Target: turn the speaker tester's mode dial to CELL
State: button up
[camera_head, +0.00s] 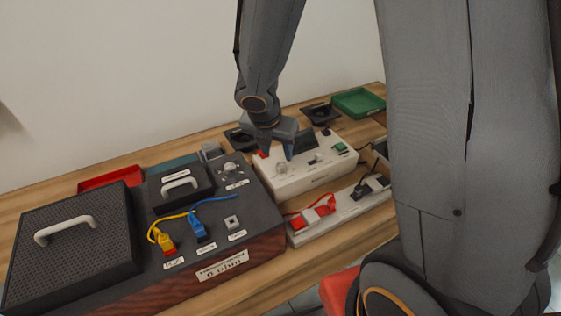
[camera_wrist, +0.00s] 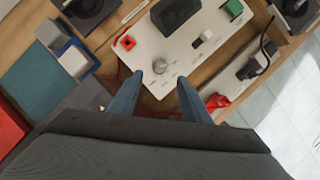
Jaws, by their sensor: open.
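The speaker tester is a white box (camera_head: 318,172) on the bench, also in the wrist view (camera_wrist: 197,20). Its mode dial, a pale round knob (camera_head: 281,169), sits near its left end and shows in the wrist view (camera_wrist: 160,66). Small marks surround the dial, but I cannot read them or tell its setting. My gripper (camera_head: 277,153) is open, with its blue fingers pointing down just above that end of the tester. In the wrist view my gripper (camera_wrist: 160,77) has the dial just beyond and between its fingertips. No contact with the dial shows.
The dark hifi unit (camera_head: 262,219) with its own knob stands left of the tester. Black speaker parts (camera_head: 319,113) and a green tray (camera_head: 358,102) are behind.

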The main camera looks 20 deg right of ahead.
aim_at(281, 165)
jog(key=b+x, duration=0.2)
jog(key=x, duration=0.5)
jog(key=shift+w+f, duration=0.15)
jog(key=shift+f, duration=0.2)
jog(key=c, duration=1)
